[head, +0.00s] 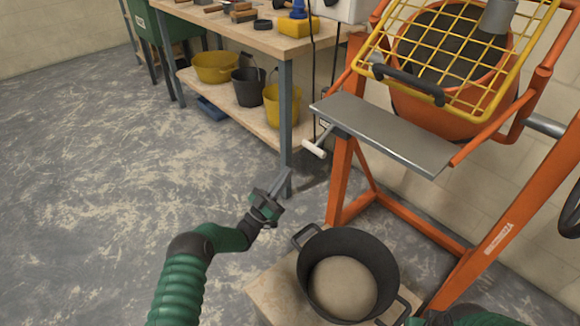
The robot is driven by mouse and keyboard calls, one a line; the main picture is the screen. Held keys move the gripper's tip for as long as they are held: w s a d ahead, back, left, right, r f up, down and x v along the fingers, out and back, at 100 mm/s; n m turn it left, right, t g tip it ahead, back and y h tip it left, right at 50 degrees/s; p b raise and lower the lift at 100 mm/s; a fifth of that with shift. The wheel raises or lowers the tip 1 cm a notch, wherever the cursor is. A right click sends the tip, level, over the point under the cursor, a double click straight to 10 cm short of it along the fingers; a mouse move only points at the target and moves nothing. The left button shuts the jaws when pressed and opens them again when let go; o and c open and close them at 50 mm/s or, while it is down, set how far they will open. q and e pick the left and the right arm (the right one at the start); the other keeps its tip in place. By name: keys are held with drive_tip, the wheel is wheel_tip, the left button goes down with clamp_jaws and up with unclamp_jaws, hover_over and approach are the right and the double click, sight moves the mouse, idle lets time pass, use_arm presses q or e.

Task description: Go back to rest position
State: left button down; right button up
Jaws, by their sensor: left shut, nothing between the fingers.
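My left gripper (277,188) is in the lower middle of the head view, at the end of a green arm that comes up from the bottom left. Its fingers are together, with nothing between them. It is over the floor, left of and apart from a black tub (388,262). The tub has two handles and a pale, round mass (342,287) inside it. A part of my right arm shows at the bottom right edge, close to the tub's right handle. The right gripper's fingers cannot be made out.
The tub stands on a pale wooden block (265,293). An orange mixer frame (340,185) with a yellow grid (460,55) and a metal shelf (385,132) rises on the right. A workbench (265,42) with buckets on its lower shelf stands behind. The left floor is clear.

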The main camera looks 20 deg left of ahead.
use_arm(q)
drive_tip(key=shift+d, duration=0.2)
drive_tip(key=w+d+r+n+g+y+p, duration=0.3)
drive_tip(key=w+d+r+g+y, duration=0.15)
drive_tip(key=y, duration=0.35)
drive_tip(key=s+a+f+n+g+y+p, duration=0.15)
drive_tip(key=s+g, duration=0.35)
drive_tip(key=s, duration=0.9)
drive_tip(key=s+a+f+n+g+y+p, duration=0.1)
drive_tip(key=s+a+g+y, duration=0.3)
drive_tip(key=s, duration=0.9)
drive_tip(key=s+d+f+n+g+y+p, duration=0.1)
drive_tip(key=s+g, duration=0.5)
drive_tip(key=s, duration=0.8)
drive_tip(key=w+p+v, duration=0.2)
drive_tip(key=p+v, duration=1)
drive_tip(key=w+r+p+v, duration=0.1)
drive_tip(key=w+p+v, duration=0.2)
drive_tip(key=p+v, duration=0.9)
drive_tip(key=w+p+v, duration=0.3)
drive_tip(key=p+v, duration=0.9)
drive_tip(key=p, duration=0.1)
drive_tip(key=shift+r+p, duration=0.35)
drive_tip(key=shift+r, duration=0.15)
